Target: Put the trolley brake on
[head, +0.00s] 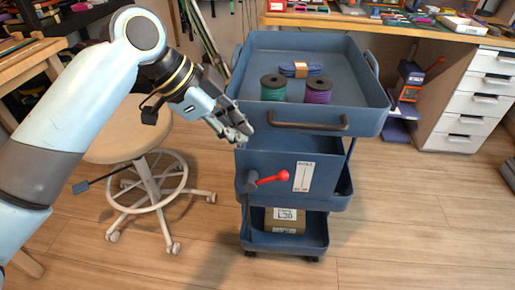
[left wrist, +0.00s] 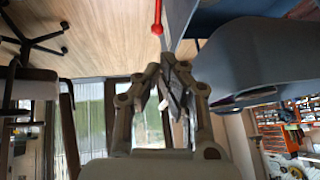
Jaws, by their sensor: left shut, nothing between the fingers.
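The blue trolley (head: 300,157) stands in the middle of the head view. On its front panel a brake lever with a red handle (head: 272,179) sticks out to the right from a dark pivot (head: 251,181), nearly level and tipped slightly up. A white label plate (head: 303,177) sits right of it; its print is too small to read. My left gripper (head: 243,134) is shut and empty, above and left of the lever, by the top tray's front left corner. In the left wrist view the red handle (left wrist: 157,18) shows beyond the shut fingertips (left wrist: 168,62), apart from them.
The top tray holds a green spool (head: 273,88), a purple spool (head: 318,90) and a blue cord bundle (head: 300,70). A dark handle bar (head: 307,125) crosses the tray's front. A box (head: 284,220) sits on the bottom shelf. A stool (head: 150,180) stands left; floor in front is clear.

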